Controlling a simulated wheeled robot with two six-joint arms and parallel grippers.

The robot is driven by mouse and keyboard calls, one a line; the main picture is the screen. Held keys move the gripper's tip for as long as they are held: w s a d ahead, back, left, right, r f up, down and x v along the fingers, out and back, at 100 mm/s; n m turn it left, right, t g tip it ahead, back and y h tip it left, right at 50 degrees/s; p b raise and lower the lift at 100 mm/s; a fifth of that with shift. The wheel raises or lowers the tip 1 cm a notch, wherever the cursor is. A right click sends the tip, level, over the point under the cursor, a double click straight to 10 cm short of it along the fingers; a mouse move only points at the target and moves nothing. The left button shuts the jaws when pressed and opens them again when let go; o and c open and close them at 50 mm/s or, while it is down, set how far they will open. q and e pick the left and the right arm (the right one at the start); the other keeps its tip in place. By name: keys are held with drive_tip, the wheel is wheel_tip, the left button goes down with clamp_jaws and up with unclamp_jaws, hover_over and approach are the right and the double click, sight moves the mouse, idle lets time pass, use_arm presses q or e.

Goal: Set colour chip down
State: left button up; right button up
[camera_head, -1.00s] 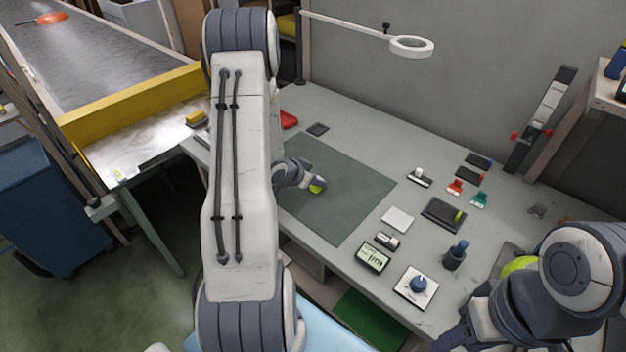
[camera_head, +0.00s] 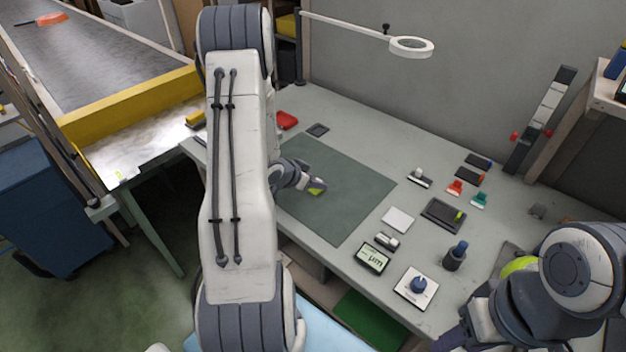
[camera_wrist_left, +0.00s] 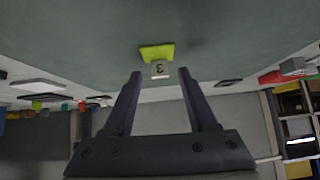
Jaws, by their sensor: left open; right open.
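The colour chip (camera_head: 317,188) is a small yellow-green piece over the dark green mat (camera_head: 345,200) on the bench. In the left wrist view the chip (camera_wrist_left: 157,52) has a pale tab marked 3 and appears to lie on the mat. My left gripper (camera_head: 309,184) is beside the chip in the head view. In the left wrist view the left gripper (camera_wrist_left: 160,73) is open, its fingers apart with the chip just beyond their tips. The forearm hides part of the mat. My right gripper (camera_head: 452,338) is only partly seen at the bottom edge, away from the chip.
Right of the mat are a white square (camera_head: 398,219), a dark tray (camera_head: 443,214), a small display (camera_head: 373,257), a knob box (camera_head: 416,287) and a dark cup (camera_head: 455,257). A ring lamp (camera_head: 411,47) hangs above the back. Most of the mat is clear.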

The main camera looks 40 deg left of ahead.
use_arm(q)
drive_tip(key=p+v, duration=0.1)
drive_tip(key=v, duration=1)
drive_tip(key=w+d+r+m+g+y, duration=0.15)
drive_tip(key=d+r, duration=0.25)
drive_tip(key=d, duration=0.6)
drive_tip(key=d+r+m+g, duration=0.2)
drive_tip(key=d+r, duration=0.1)
drive_tip(key=d, duration=0.8)
drive_tip(key=s+d+r+m+g+h, duration=0.1)
drive_tip(key=s+d+g, duration=0.1)
drive_tip(key=s+d, duration=0.4)
drive_tip(key=s+d+r+m+g+h, duration=0.1)
drive_tip(key=s+d, duration=0.6)
drive_tip(key=s, duration=0.7)
drive_tip(key=shift+d+r+m+g, duration=0.3)
drive_tip(key=shift+r+g, duration=0.4)
drive_tip(key=shift+g, duration=0.55)
drive_tip(key=shift+w, duration=0.1)
